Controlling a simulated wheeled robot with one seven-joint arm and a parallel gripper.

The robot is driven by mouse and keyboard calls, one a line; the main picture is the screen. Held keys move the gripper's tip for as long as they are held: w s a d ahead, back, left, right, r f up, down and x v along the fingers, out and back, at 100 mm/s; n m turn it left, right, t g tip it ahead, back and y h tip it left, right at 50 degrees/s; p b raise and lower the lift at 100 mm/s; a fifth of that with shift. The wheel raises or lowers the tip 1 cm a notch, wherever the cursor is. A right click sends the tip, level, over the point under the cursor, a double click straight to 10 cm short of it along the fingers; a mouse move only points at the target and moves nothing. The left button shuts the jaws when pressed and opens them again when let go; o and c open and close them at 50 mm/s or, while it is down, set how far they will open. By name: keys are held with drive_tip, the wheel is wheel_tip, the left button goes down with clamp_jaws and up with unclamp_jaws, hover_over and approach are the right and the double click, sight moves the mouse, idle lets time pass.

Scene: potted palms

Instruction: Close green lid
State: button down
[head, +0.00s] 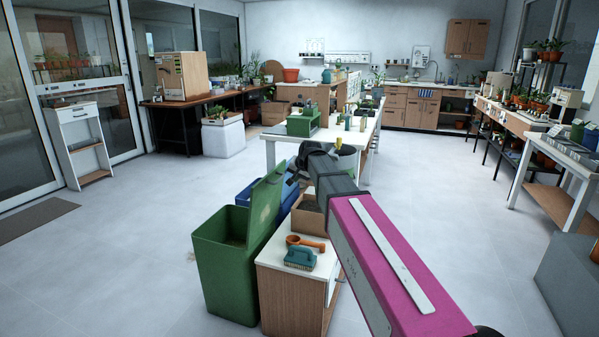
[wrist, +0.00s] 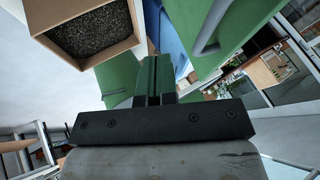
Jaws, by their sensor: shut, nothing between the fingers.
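A green bin (head: 228,262) stands on the floor left of a small cabinet in the head view. Its green lid (head: 265,210) is open, tilted steeply up along the bin's right side. My gripper (head: 293,180) is at the end of my arm, beyond the lid and above the blue bin area, partly hidden by my wrist. In the wrist view my gripper's fingers (wrist: 153,78) are together with nothing held. A green panel (wrist: 222,30), probably the lid, is to their upper right. I cannot tell whether the fingers touch anything.
A blue bin (head: 252,191) stands behind the green one. The cabinet's white top (head: 273,253) holds a teal brush (head: 300,258), an orange scoop (head: 305,242) and a box of soil, seen in the wrist view (wrist: 90,32). A white table (head: 290,146) stands beyond.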

drive_tip(key=shift+w+a+f, duration=0.2)
drive_tip(key=shift+w+a, duration=0.15)
drive_tip(key=shift+a, duration=0.35)
drive_tip(key=shift+w+a+f, duration=0.25)
drive_tip(key=shift+w+a, duration=0.05)
drive_tip(key=shift+a, duration=0.45)
drive_tip(key=shift+w+a+f, duration=0.2)
drive_tip(key=shift+w+a, duration=0.15)
drive_tip(key=shift+a, duration=0.35)
drive_tip(key=shift+a, duration=0.1)
